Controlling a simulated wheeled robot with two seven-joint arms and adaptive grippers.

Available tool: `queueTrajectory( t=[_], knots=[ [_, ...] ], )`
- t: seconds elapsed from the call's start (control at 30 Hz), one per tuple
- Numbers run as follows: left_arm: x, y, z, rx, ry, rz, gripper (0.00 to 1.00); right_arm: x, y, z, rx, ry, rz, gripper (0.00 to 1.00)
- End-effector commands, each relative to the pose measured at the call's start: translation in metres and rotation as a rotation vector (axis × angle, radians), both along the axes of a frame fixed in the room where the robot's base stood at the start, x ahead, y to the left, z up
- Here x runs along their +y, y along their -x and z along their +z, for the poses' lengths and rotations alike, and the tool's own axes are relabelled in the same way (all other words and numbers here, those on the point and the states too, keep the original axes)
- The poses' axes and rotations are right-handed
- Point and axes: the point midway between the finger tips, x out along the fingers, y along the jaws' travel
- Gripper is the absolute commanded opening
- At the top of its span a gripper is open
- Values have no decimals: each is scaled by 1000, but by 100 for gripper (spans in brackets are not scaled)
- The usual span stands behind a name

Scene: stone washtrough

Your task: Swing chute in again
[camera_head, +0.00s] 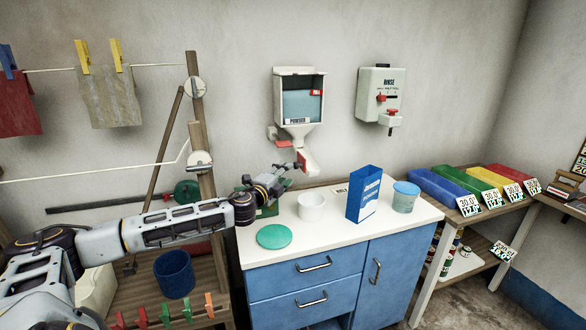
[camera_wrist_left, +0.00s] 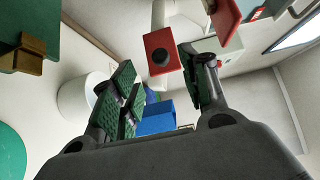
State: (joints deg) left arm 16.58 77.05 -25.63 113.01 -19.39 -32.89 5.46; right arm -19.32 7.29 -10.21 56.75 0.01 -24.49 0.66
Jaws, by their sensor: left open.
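A white dispenser labelled POWDER (camera_head: 299,97) hangs on the wall above the counter. Its chute (camera_head: 308,162), with a red end, hangs below the funnel and slants down to the right. My left gripper (camera_head: 292,172) is open and empty, beside the chute's left. In the left wrist view, a red square piece with a dark round knob (camera_wrist_left: 163,52) sits ahead between the spread green-padded fingers (camera_wrist_left: 160,88); I see no contact. Another red part (camera_wrist_left: 225,20) is close to the right finger. My right gripper is not in view.
On the white counter stand a white tub (camera_head: 311,207), a green lid (camera_head: 273,236), a blue box (camera_head: 364,194) and a lidded jar (camera_head: 405,197). A RINSE dispenser (camera_head: 380,94) hangs to the right. A wooden post (camera_head: 203,150) stands close on the left.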

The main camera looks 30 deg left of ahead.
Motion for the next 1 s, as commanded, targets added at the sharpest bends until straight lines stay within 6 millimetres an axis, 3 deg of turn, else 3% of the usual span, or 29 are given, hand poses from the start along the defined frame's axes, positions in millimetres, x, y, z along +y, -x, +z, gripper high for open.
queueTrajectory(
  t=[1.0],
  knots=[
    [4, -59, 1, 0, 1, -2, 45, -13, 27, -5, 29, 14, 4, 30]
  ],
)
